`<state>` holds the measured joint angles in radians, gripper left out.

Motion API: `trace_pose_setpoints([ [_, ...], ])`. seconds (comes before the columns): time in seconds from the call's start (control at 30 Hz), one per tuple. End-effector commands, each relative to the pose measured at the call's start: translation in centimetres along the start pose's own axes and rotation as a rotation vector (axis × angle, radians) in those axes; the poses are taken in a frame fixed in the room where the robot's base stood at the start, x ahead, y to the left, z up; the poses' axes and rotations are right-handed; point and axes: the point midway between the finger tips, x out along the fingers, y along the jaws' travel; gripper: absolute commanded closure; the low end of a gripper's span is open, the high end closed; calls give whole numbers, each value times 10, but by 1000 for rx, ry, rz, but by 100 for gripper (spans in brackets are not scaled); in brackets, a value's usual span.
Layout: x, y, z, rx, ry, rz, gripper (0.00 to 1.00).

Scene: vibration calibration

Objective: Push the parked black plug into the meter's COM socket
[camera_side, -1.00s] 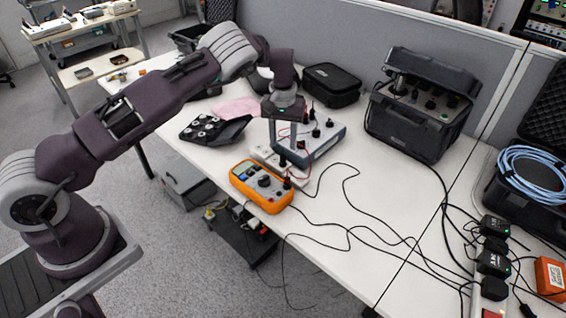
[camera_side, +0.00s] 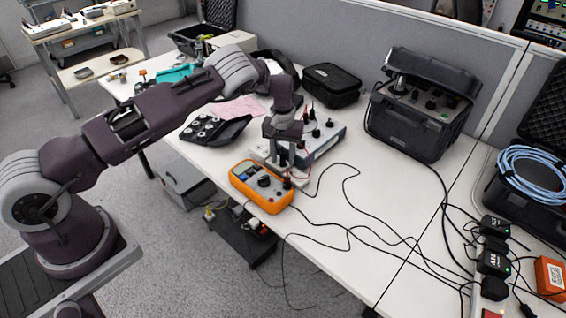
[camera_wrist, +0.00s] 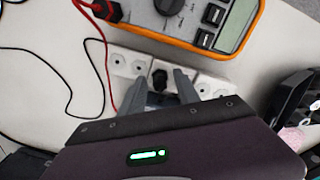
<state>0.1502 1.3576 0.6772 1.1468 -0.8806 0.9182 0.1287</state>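The black plug (camera_wrist: 160,77) stands in a white strip with round holes (camera_wrist: 122,60), between my fingertips in the wrist view. In the side view the plug (camera_side: 283,160) is mostly hidden by my fingers. My gripper (camera_side: 288,165) is low over the strip and open; in the wrist view my gripper (camera_wrist: 161,82) shows a finger on each side of the plug, with small gaps. The orange meter (camera_side: 262,186) lies just in front of the strip; it also shows in the wrist view (camera_wrist: 188,42). A red plug (camera_wrist: 107,9) is in the meter. The COM socket cannot be made out.
A grey instrument box (camera_side: 326,143) with upright plugs stands right behind my gripper. A black tray of round parts (camera_side: 213,131) is to the left. Thin leads (camera_side: 350,200) cross the table at the right. A big black case (camera_side: 415,115) stands at the back.

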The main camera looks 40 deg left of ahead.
Motion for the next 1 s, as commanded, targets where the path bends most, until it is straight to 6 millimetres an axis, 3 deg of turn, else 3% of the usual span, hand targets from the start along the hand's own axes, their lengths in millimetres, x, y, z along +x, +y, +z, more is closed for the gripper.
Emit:
trace_pose_setpoints([
  [0.03, 0, 0, 0, 0, 0, 0, 74],
  [0.17, 0, 0, 0, 0, 0, 0, 99],
  [0.2, 0, 0, 0, 0, 0, 0, 100],
  [1.0, -9, 0, 0, 0, 2, 1, 100],
])
